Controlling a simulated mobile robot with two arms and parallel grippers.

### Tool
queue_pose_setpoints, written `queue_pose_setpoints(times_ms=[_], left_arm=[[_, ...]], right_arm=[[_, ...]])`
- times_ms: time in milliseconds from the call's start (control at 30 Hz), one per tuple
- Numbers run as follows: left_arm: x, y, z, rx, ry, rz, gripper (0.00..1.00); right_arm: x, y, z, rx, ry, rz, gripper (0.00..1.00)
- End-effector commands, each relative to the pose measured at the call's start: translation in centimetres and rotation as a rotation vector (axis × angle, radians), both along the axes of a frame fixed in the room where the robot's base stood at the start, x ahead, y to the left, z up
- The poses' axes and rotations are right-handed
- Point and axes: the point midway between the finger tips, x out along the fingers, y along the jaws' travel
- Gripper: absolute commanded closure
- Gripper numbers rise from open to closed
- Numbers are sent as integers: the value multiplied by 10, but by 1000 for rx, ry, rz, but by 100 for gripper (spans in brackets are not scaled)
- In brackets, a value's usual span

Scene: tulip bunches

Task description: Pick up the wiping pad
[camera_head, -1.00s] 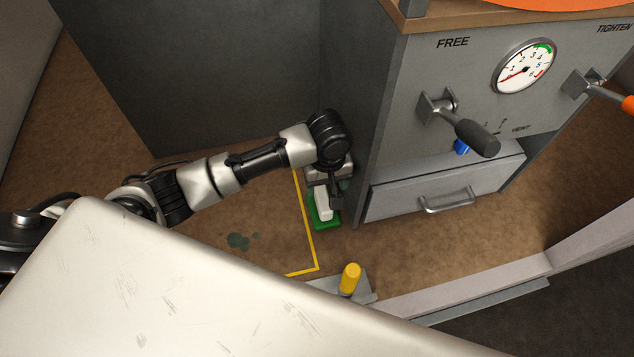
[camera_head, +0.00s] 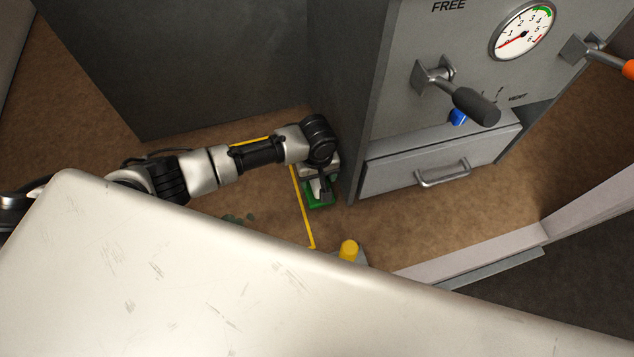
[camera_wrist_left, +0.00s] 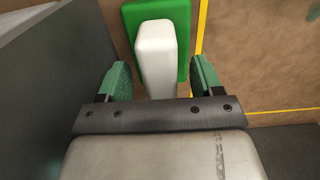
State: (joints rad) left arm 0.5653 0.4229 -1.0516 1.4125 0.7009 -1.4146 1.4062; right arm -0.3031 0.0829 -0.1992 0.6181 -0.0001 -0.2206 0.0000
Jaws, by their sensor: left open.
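The wiping pad (camera_head: 313,204) lies on the brown floor beside the grey cabinet. It has a green base with a white handle block on top; the wrist view shows the green base (camera_wrist_left: 184,40) and the white handle (camera_wrist_left: 155,55). My left gripper (camera_head: 322,183) is over the pad and hides part of it in the head view. In the left wrist view my left gripper (camera_wrist_left: 160,78) is open, with one green-padded finger on each side of the near end of the handle and visible gaps between. My right gripper is not in view.
The grey cabinet (camera_head: 335,100) stands close to the right of the pad, with a drawer (camera_head: 440,160) and a lever (camera_head: 470,102). Yellow floor tape (camera_head: 303,215) runs just left of the pad. A yellow-handled tool (camera_head: 348,250) and dark green spots (camera_head: 235,218) are nearer.

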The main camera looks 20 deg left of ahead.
Motion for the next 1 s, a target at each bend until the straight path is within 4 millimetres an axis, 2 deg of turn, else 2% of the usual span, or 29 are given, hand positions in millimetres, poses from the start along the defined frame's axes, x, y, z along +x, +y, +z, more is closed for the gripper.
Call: queue_pose_setpoints(times_ms=[267, 367, 600, 667, 1000], left_arm=[[0, 0, -5, 0, -1, 0, 34], [0, 0, -5, 0, -1, 0, 46], [0, 0, -5, 0, -1, 0, 83], [0, 0, -5, 0, -1, 0, 90], [-1, 1, -2, -1, -1, 0, 90]], right_arm=[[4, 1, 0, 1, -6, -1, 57], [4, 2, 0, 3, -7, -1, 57], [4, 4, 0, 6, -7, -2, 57], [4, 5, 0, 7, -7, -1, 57], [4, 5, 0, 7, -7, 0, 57]])
